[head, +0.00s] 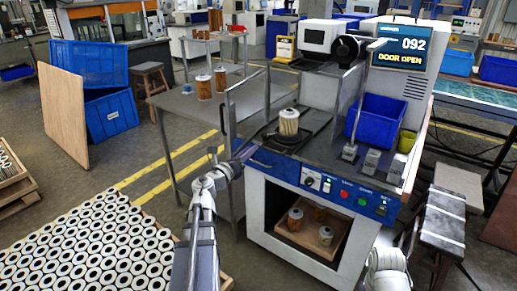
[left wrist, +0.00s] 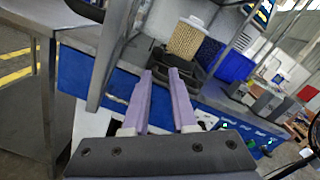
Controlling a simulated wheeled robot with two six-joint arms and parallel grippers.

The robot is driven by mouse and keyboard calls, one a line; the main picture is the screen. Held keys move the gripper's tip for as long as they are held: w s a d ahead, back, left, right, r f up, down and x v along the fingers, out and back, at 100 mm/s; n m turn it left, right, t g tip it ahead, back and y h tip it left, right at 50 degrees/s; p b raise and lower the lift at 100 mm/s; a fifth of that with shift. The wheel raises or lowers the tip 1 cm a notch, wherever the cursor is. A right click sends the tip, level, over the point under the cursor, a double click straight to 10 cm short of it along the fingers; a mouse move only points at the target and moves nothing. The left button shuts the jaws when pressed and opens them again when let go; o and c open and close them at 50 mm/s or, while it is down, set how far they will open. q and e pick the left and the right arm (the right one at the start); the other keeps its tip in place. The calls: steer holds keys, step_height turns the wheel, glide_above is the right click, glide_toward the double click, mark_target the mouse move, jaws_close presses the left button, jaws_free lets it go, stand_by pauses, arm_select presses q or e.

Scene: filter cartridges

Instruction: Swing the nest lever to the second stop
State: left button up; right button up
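In the left wrist view the cartridge (left wrist: 186,42) is beyond my fingertips. A dark part at the nest's left side may be the nest lever; I cannot make out its handle or stop clearly. My left gripper (head: 246,151) is at the machine's front left edge, short of the nest. In the left wrist view its purple fingers (left wrist: 160,71) are apart with nothing between them. My right gripper is out of view; only a pale part of that arm shows.
Metal door-frame posts (head: 229,120) rise beside my left gripper. A blue bin (head: 374,120) and grey blocks (head: 371,161) stand right on the deck. The screen (head: 402,46) reads "092 DOOR OPEN". Below are a button panel (head: 345,190) and an open bay with cartridges (head: 296,219).

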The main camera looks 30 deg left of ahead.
arm_select(q)
steer(key=n, duration=0.1)
steer(key=s+f+n+b, duration=0.1)
steer(key=n, duration=0.2)
steer(key=shift+s+d+f+n+t, duration=0.15)
steer(key=shift+s+d+n+t, duration=0.05)
steer(key=shift+s+n+t, duration=0.15)
steer(key=c, duration=0.3)
steer(key=n+b, duration=0.1)
steer(key=s+n, duration=0.1)
steer(key=n, duration=0.1)
steer(key=shift+d+f+n+b, duration=0.15)
steer(key=shift+f+n+b, duration=0.1)
steer(key=shift+b, duration=0.1)
jaws_close()
steer(key=w+r+n+p, duration=0.1)
steer(key=w+n, duration=0.1)
steer(key=w, duration=0.7)
steer(key=shift+w+d+r, duration=0.15)
steer(key=shift+d+r, duration=0.15)
steer(key=shift+t, duration=0.25)
steer(key=shift+w+a, duration=0.35)
steer(key=shift+a, duration=0.45)
